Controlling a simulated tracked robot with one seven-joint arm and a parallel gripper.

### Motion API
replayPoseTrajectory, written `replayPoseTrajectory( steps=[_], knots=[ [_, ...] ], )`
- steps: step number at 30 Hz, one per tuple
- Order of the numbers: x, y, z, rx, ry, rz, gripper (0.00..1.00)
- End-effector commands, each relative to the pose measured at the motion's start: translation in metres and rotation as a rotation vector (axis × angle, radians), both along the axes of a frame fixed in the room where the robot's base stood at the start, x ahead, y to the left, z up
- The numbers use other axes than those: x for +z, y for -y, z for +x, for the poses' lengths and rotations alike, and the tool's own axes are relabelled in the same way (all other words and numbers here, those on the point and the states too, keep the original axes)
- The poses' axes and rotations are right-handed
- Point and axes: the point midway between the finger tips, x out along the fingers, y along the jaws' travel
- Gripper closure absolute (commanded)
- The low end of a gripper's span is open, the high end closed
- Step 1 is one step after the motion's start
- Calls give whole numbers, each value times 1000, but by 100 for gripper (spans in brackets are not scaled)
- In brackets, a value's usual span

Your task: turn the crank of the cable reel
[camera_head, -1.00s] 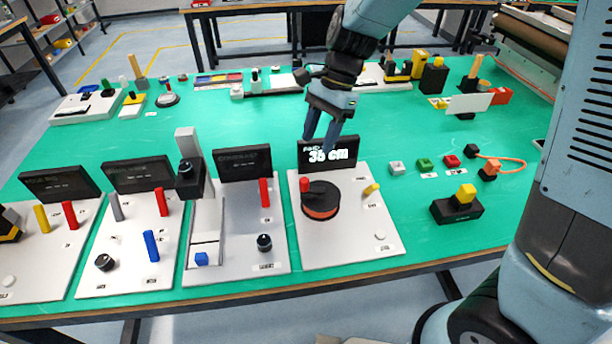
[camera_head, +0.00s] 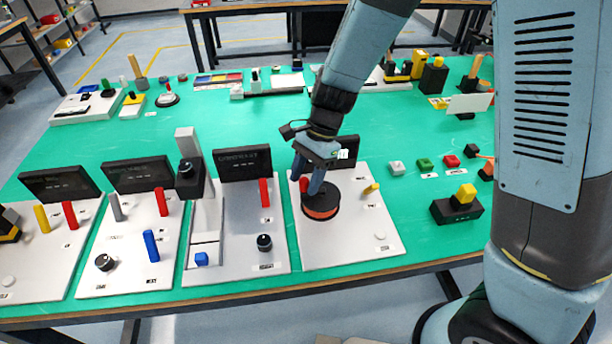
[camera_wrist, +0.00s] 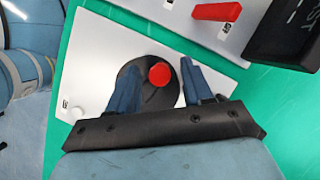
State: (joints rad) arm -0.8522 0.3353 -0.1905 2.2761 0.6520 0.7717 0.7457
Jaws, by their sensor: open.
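The cable reel (camera_head: 321,210) is a dark disc with an orange band on a white board (camera_head: 340,249). Its crank has an upright red handle, partly hidden by my fingers in the head view. In the wrist view the round red top of the crank handle (camera_wrist: 159,74) shows on the dark reel (camera_wrist: 138,92). My gripper (camera_head: 308,185) is over the reel with its blue fingers pointing down. In the wrist view my gripper (camera_wrist: 158,72) is open, one finger on each side of the red handle, with gaps visible. Whether the fingers reach down to handle height is unclear.
A black display (camera_head: 348,155) stands behind the reel, mostly hidden by my arm. A yellow lever (camera_head: 371,188) is on the same board. A neighbouring board with a red lever (camera_head: 264,192) and black knob (camera_head: 264,242) stands to the left.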

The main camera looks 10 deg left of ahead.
Motion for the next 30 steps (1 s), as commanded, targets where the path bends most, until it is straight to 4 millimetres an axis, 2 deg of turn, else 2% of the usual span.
replayPoseTrajectory(
  steps=[2,18,30],
  knots=[
    [0,0,0,0,0,0,50],
    [0,0,0,0,0,0,100],
    [0,0,-1,53,1,0,100]
  ],
)
